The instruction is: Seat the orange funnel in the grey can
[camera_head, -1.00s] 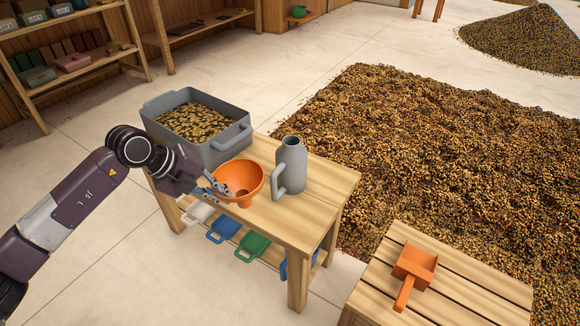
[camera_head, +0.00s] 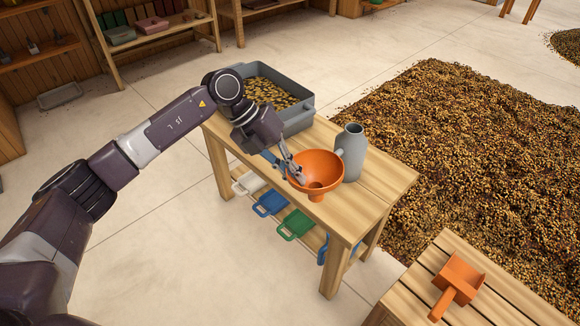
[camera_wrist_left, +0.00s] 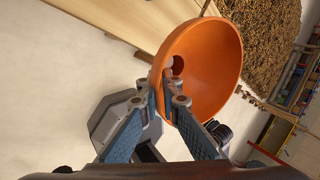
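The orange funnel (camera_head: 322,163) is gripped at its left rim by my left gripper (camera_head: 293,172), with its bowl facing up and its spout down near the front edge of the table. The wrist view shows the fingers (camera_wrist_left: 168,95) closed on the wall of the funnel (camera_wrist_left: 214,65). The grey can (camera_head: 352,147) stands upright on the table, just behind and right of the funnel. The funnel covers part of the can's lower left side and handle. I cannot tell whether the spout touches the tabletop. My right gripper is not in view.
The wooden table (camera_head: 385,183) has bare top right of the can. A grey bin of beans (camera_head: 303,113) stands at its back left. Blue and green scoops (camera_head: 296,224) sit below. An orange scoop (camera_head: 460,279) lies on a slatted table at lower right. Beans (camera_head: 470,160) cover the floor behind.

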